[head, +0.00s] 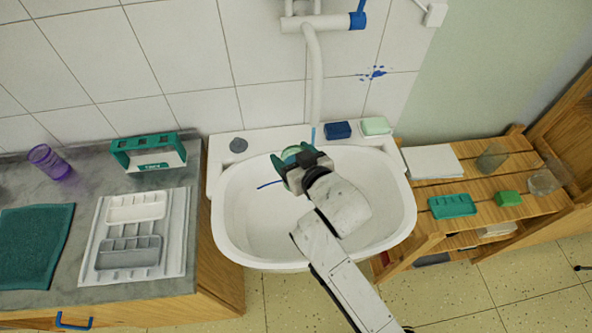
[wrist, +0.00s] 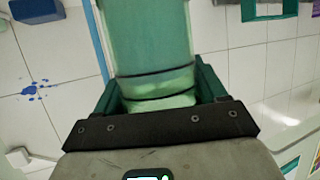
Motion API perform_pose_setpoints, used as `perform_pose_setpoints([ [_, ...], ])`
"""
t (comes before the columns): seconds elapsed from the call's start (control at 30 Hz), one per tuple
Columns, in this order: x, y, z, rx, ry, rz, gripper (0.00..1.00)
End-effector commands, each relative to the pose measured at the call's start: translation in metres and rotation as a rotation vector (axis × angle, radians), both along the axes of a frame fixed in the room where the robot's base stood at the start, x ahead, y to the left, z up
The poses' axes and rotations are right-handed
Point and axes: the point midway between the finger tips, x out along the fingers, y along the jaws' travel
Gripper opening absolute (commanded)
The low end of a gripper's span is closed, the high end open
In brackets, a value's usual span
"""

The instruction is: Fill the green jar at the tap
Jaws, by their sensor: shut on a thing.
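My gripper (head: 294,165) is over the white basin, shut on the green jar (head: 291,152). In the wrist view the see-through green jar (wrist: 150,42) stands between my two green fingers (wrist: 160,100); its far end is cut off by the frame. The tap (head: 313,60) is a white pipe on the wall with a blue handle (head: 357,20). A thin blue stream (head: 313,134) comes down from its mouth close to the jar. In the wrist view this blue strip (wrist: 99,42) runs beside the jar. I cannot tell whether it enters the jar or how much is inside.
The white sink (head: 235,238) surrounds my gripper, with a blue streak (head: 269,185) in it. Dark blue (head: 338,130) and pale green (head: 376,125) blocks sit on its back rim. A counter with trays (head: 140,225) is left; a wooden rack (head: 440,167) is right.

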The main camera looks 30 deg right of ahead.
Motion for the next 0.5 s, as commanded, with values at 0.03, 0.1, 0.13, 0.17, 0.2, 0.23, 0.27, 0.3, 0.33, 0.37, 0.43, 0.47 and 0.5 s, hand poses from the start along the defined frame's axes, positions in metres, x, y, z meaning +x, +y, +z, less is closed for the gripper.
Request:
perform_pose_setpoints([
  [0.03, 0.000, 0.000, 0.001, 0.000, -0.002, 0.000, 0.41],
  [0.1, -0.001, 0.002, 0.000, 0.000, -0.002, 0.001, 0.41],
  [0.13, -0.001, 0.003, 0.000, 0.000, -0.001, 0.001, 0.41],
  [0.17, -0.002, 0.005, 0.000, 0.001, -0.001, 0.002, 0.41],
  [0.2, -0.004, 0.007, -0.001, -0.001, 0.000, 0.001, 0.41],
  [0.23, -0.005, 0.009, -0.001, -0.001, 0.000, 0.002, 0.41],
  [0.27, -0.006, 0.010, -0.001, -0.001, 0.000, 0.001, 0.41],
  [0.3, -0.008, 0.013, -0.001, 0.000, 0.000, 0.002, 0.41],
  [0.33, -0.009, 0.015, -0.001, -0.001, 0.000, 0.002, 0.41],
  [0.37, -0.010, 0.017, 0.000, -0.001, -0.001, 0.003, 0.41],
  [0.43, -0.013, 0.021, 0.000, 0.000, -0.002, 0.002, 0.41],
  [0.47, -0.014, 0.023, 0.000, -0.001, -0.002, 0.002, 0.41],
  [0.5, -0.015, 0.025, 0.000, 0.000, -0.002, 0.002, 0.41],
])
